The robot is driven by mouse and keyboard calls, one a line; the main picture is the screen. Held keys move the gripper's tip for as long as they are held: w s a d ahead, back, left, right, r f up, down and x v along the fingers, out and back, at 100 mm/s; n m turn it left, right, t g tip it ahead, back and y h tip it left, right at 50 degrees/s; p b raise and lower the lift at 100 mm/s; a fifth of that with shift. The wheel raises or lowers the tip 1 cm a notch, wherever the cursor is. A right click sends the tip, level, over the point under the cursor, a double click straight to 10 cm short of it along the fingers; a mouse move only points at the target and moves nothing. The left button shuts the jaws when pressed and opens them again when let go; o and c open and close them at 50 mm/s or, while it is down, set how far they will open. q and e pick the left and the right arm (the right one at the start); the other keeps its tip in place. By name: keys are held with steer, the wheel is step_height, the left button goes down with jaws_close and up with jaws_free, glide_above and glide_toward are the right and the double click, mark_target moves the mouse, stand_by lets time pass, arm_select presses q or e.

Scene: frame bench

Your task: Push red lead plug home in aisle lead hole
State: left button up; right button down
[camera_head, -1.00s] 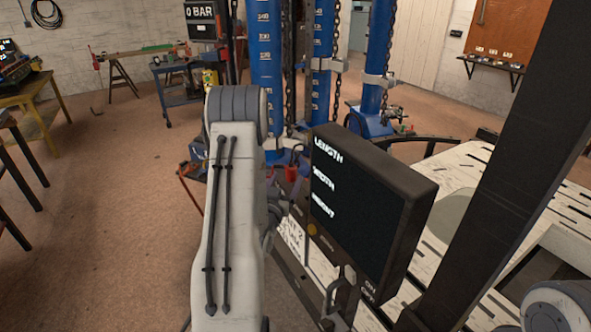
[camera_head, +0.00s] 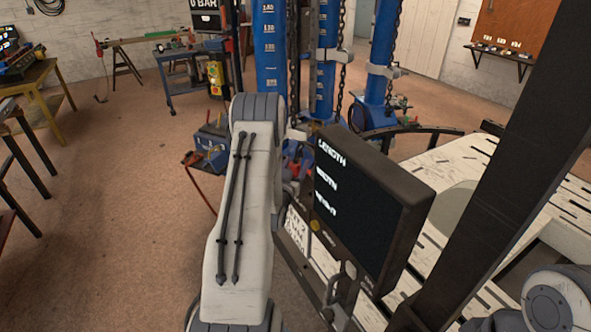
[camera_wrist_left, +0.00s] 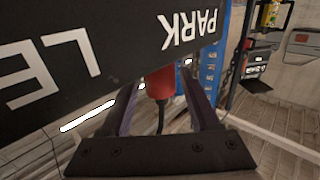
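The red lead plug (camera_wrist_left: 160,84) sits between the two fingers of my left gripper (camera_wrist_left: 162,78) in the left wrist view. A black cable runs from its near end back toward the palm. The fingers close in on the plug's sides, and their tips are partly hidden by a dark panel (camera_wrist_left: 70,75) lettered "PARK". The plug's far end and the aisle lead hole are hidden. In the head view my left arm covers most of the gripper, and small red parts show just right of the arm. My right gripper is out of view.
A dark display box (camera_head: 365,205) with length, width and height labels stands right of my left arm. Blue columns (camera_head: 270,60) with chains rise behind. A white slotted bench (camera_head: 465,165) lies to the right, crossed by a dark post (camera_head: 500,170). Open floor is at left.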

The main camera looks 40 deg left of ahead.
arm_select(q)
jaws_close()
steer(key=shift+r, duration=0.2)
